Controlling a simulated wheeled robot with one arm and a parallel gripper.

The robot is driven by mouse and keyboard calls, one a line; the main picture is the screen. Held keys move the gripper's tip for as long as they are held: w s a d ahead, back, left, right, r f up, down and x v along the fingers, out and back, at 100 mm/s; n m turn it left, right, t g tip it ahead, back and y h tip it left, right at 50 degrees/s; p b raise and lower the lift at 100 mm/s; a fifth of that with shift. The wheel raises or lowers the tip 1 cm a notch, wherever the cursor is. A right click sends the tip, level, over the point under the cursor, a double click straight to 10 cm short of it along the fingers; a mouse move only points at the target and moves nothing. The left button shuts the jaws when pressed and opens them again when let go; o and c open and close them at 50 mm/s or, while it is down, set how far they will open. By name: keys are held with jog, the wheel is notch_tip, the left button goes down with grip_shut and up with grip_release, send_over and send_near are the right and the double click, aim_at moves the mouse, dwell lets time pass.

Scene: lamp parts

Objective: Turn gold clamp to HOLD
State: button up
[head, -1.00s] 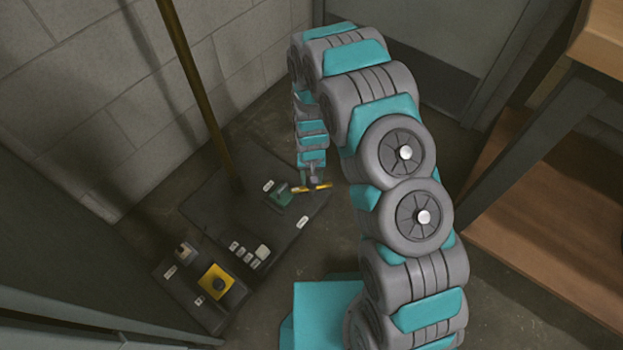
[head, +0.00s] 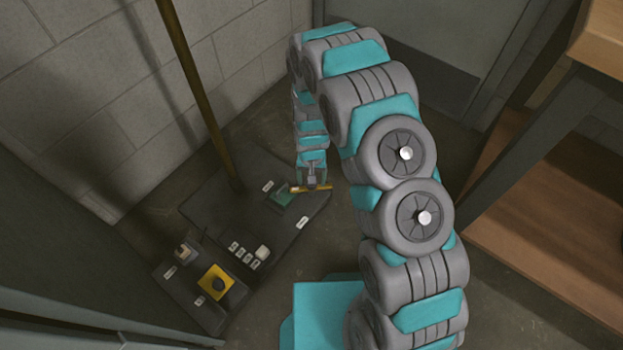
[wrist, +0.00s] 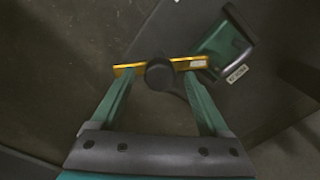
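The gold clamp is a thin yellow bar (wrist: 128,69) with a round black hub (wrist: 160,74) at its middle; the bar also shows in the head view (head: 325,187). My gripper (wrist: 158,80) is over the bar, with its teal fingers spread apart, one on each side of the hub. It also shows in the head view (head: 311,184). The fingertips overlap the bar; I cannot tell whether they touch it. The bar's right end points toward a green block (wrist: 222,45). A pale label (wrist: 237,74) lies beside the block, its text too small to read surely.
The dark base plate (head: 215,205) lies on the floor and bears a brown upright pole (head: 195,90). A lower dark box (head: 185,290) with a yellow square (head: 215,283) and black knob stands at the front left. A wooden bench (head: 540,220) is at right.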

jog(key=shift+r, duration=0.15)
notch_tip(320, 180, up, 7)
jog(key=shift+w+f, duration=0.1)
jog(key=shift+f, duration=0.05)
jog(key=shift+r, duration=0.4)
dwell(0.6)
